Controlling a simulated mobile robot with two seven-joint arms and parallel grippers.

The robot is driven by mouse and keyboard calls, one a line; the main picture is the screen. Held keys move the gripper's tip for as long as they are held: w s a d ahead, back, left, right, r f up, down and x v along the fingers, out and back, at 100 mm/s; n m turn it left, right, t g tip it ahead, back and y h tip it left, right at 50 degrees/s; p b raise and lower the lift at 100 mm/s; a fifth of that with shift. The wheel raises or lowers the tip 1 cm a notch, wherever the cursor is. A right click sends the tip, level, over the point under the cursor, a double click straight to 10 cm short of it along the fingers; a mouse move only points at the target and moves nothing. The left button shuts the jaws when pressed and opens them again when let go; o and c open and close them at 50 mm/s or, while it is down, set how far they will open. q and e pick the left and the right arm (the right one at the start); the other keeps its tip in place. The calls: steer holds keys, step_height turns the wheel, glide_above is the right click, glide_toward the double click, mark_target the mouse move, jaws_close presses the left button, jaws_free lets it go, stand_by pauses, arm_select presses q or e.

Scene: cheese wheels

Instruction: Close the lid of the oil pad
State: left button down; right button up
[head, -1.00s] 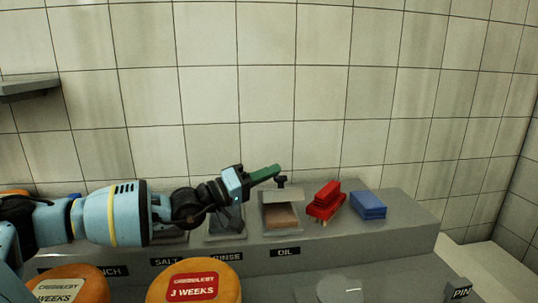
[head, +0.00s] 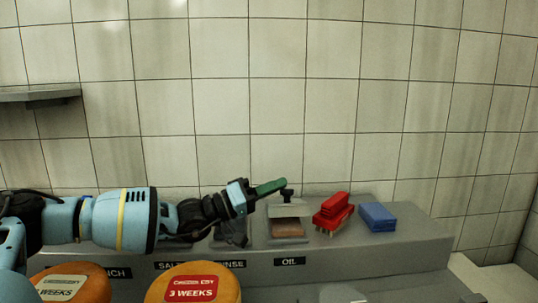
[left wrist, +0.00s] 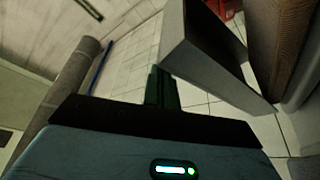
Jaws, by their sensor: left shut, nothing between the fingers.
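The oil pad (head: 287,230) is a brown pad in a grey recess behind the OIL label. Its grey lid (head: 289,210) is tilted open above the back of the pad, with a dark knob (head: 287,194) on top. My left gripper (head: 284,182), with green fingers, is shut and empty. Its tips are at the knob, beside or just behind it; I cannot tell whether they touch. In the left wrist view the green fingers (left wrist: 160,88) are close to the grey lid (left wrist: 208,60). My right gripper is out of view.
A red brush (head: 333,212) and a blue block (head: 377,216) lie right of the oil pad on the grey ledge (head: 420,232). Cheese wheels (head: 193,283) with labels stand in front. A tiled wall rises behind, and a shelf (head: 40,94) is at left.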

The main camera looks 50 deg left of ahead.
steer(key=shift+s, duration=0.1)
arm_select(q)
steer(key=shift+r, duration=0.3)
steer(key=r, duration=0.2)
steer(key=a+r, duration=0.1)
steer(key=shift+w+r, duration=0.2)
steer(key=shift+w, duration=0.1)
steer(key=shift+s+a+f, duration=0.25)
steer(key=shift+a, duration=0.05)
steer(key=shift+s+a+f+p, duration=0.1)
steer(key=shift+s+a+p, duration=0.15)
steer(key=shift+p, duration=0.1)
steer(key=shift+w+a+f+p+v, duration=0.1)
steer(key=shift+v, duration=1.3)
steer(key=shift+w+a+f+p+v, duration=0.1)
steer(key=shift+v, duration=1.35)
steer(key=shift+w+a+f+p+v, duration=0.1)
steer(key=shift+v, duration=1.3)
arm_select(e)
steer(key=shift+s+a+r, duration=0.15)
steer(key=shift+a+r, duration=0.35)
